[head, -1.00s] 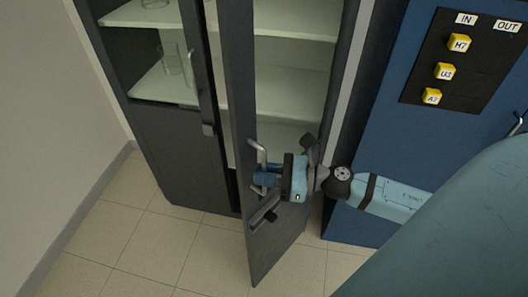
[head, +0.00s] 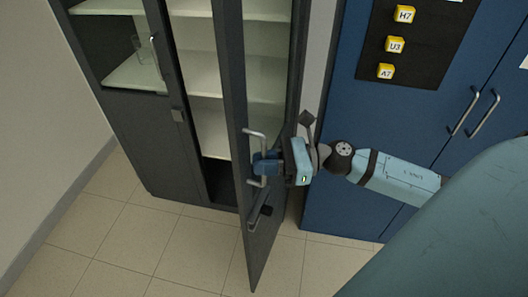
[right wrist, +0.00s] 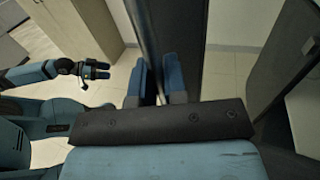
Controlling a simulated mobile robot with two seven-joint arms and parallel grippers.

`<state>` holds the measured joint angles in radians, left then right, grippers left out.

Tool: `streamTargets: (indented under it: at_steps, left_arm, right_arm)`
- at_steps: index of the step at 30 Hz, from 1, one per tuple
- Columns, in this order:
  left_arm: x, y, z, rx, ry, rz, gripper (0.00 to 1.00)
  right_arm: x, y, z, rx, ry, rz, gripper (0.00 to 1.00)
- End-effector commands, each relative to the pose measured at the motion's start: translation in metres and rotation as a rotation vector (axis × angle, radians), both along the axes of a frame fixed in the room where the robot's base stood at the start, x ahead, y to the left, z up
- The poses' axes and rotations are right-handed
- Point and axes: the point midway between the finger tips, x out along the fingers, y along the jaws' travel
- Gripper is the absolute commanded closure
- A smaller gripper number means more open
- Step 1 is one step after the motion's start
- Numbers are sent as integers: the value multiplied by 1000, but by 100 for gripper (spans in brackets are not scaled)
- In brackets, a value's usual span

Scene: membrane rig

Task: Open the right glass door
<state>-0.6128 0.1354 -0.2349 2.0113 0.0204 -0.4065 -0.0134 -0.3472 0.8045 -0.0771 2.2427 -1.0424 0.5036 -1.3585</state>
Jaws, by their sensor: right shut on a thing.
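The right glass door (head: 262,245) of the dark cabinet stands swung out toward me, seen nearly edge-on in the head view. My right gripper (head: 263,168) is shut on its metal bar handle (head: 254,134). In the right wrist view the two blue fingers (right wrist: 156,85) stand on either side of the handle bar (right wrist: 148,40). The left glass door (head: 160,50) of the cabinet appears closed. My left gripper (right wrist: 95,71) shows small in the right wrist view, away from the cabinet; its jaw state is unclear.
Pale shelves (head: 205,85) show behind the open door. A blue cabinet (head: 345,205) with a black panel (head: 425,45) and yellow labelled cubes stands to the right, close to my right arm. The tiled floor (head: 150,245) in front is clear.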

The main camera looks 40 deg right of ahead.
Motion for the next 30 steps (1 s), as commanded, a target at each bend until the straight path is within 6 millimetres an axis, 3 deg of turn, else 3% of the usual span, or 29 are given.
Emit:
streamTargets:
  at_steps: [15, 16, 19, 30]
  left_arm:
    - [1, 0, -1, -1, 0, 2, 41]
    - [1, 0, -1, -1, 0, 2, 41]
    - [1, 0, -1, -1, -1, 2, 41]
    - [1, 0, -2, -1, -1, 2, 41]
  right_arm:
    - [1, -1, 0, 0, 0, -1, 100]
    - [1, -1, 0, 0, 0, -1, 85]
    - [1, -1, 0, 0, 0, -1, 64]
    - [0, -1, 0, 0, 0, -1, 64]
